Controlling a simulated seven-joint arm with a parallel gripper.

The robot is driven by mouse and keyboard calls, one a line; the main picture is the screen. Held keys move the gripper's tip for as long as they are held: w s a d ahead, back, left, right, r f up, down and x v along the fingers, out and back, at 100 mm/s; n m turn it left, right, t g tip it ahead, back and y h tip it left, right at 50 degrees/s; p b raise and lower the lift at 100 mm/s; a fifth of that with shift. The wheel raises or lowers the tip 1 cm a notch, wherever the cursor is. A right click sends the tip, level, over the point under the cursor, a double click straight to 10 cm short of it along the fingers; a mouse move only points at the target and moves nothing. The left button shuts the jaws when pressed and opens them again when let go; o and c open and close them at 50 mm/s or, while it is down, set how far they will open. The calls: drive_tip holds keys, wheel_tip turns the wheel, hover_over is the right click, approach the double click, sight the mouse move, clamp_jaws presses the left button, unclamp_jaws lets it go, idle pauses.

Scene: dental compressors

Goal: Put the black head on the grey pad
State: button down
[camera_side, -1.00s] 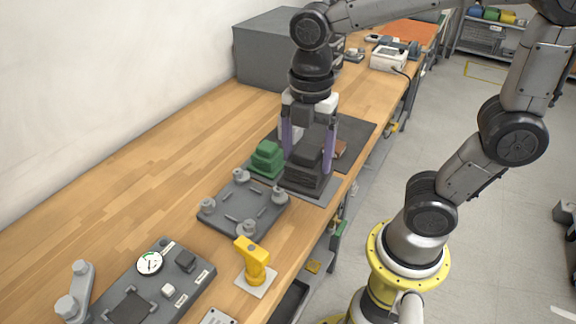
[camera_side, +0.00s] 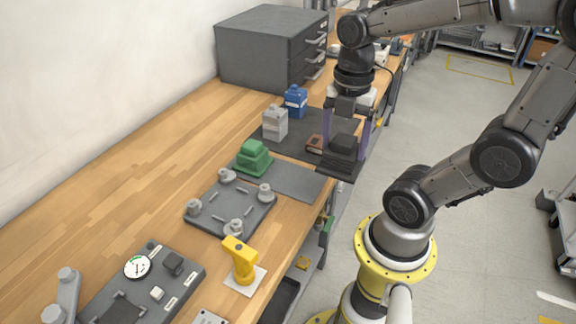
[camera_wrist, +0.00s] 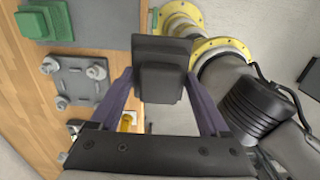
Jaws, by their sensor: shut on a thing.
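The black head (camera_side: 341,163), a dark stepped block, is held between the two purple fingers of my gripper (camera_side: 346,149). It also shows between the fingers in the wrist view (camera_wrist: 160,70). In the side view it appears to the right of the grey pad, by the bench's front edge; its exact height is hard to tell. The grey pad (camera_side: 292,181) lies flat on the bench, its visible surface bare. A green head (camera_side: 253,158) stands at the pad's left edge.
A dark mat (camera_side: 283,148) behind the pad bears a grey head (camera_side: 275,123), a blue head (camera_side: 295,101) and a brown piece (camera_side: 315,143). A plate with several knobs (camera_side: 230,208) and a yellow tool (camera_side: 240,260) stand nearer. A drawer cabinet (camera_side: 265,55) stands behind.

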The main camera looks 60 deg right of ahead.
drive_tip(key=shift+w+d+f, duration=0.6)
drive_tip(key=shift+w+f, duration=1.3)
drive_tip(key=shift+f, duration=0.1)
drive_tip(key=shift+w+d+f, duration=0.65)
drive_tip(key=shift+w+f, duration=1.25)
drive_tip(key=shift+f, duration=0.1)
drive_tip(key=shift+w+d+f, duration=0.6)
drive_tip(key=shift+w+f, duration=1.3)
drive_tip(key=shift+f, duration=0.1)
drive_tip(key=shift+f, duration=0.1)
unclamp_jaws()
drive_tip(key=shift+f, duration=0.1)
